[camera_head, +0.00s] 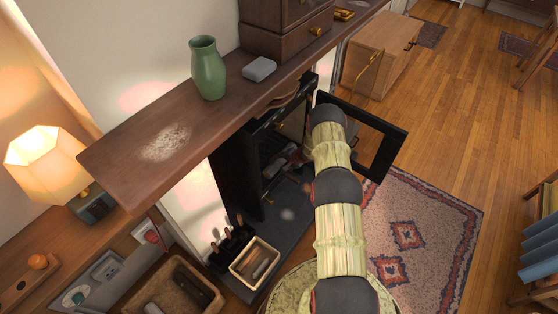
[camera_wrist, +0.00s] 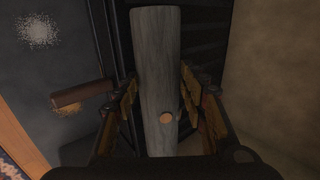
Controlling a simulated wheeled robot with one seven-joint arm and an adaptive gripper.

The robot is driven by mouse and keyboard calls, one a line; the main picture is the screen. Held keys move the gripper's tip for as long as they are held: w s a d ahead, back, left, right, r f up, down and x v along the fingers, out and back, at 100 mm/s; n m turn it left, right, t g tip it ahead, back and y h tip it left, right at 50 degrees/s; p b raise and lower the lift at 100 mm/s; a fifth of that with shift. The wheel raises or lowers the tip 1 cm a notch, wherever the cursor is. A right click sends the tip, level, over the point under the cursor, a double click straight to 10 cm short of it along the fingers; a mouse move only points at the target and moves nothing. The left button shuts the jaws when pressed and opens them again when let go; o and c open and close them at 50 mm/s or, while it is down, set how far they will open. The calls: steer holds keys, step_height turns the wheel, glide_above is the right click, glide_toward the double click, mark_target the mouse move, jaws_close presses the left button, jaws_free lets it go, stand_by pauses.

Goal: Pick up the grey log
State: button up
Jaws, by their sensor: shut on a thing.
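The grey log (camera_wrist: 158,60) fills the middle of the wrist view, lengthwise, with a round tan knot near its lower end. My gripper (camera_wrist: 160,92) is shut on it, with one finger on each side. In the head view my gripper (camera_head: 297,160) is at the opening of the black stove (camera_head: 236,174), mostly hidden by my arm. A grey end, likely the log's, shows just left of it there. I cannot tell whether the log touches the stove floor.
The stove door (camera_head: 388,150) stands open at the right of my arm. A wooden mantel shelf (camera_head: 130,165) with a green vase (camera_head: 207,70) runs above the stove. In the wrist view a brown piece (camera_wrist: 82,95) lies left of my fingers. A patterned rug (camera_head: 435,240) lies right.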

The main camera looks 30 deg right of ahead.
steer(key=shift+s+d+f, duration=0.1)
steer(key=shift+s+d, duration=0.15)
steer(key=shift+s, duration=0.65)
steer(key=o, duration=1.5)
steer(key=shift+o, duration=0.5)
steer(key=shift+d, duration=0.1)
steer(key=v, duration=1.2)
steer(key=shift+w, duration=0.2)
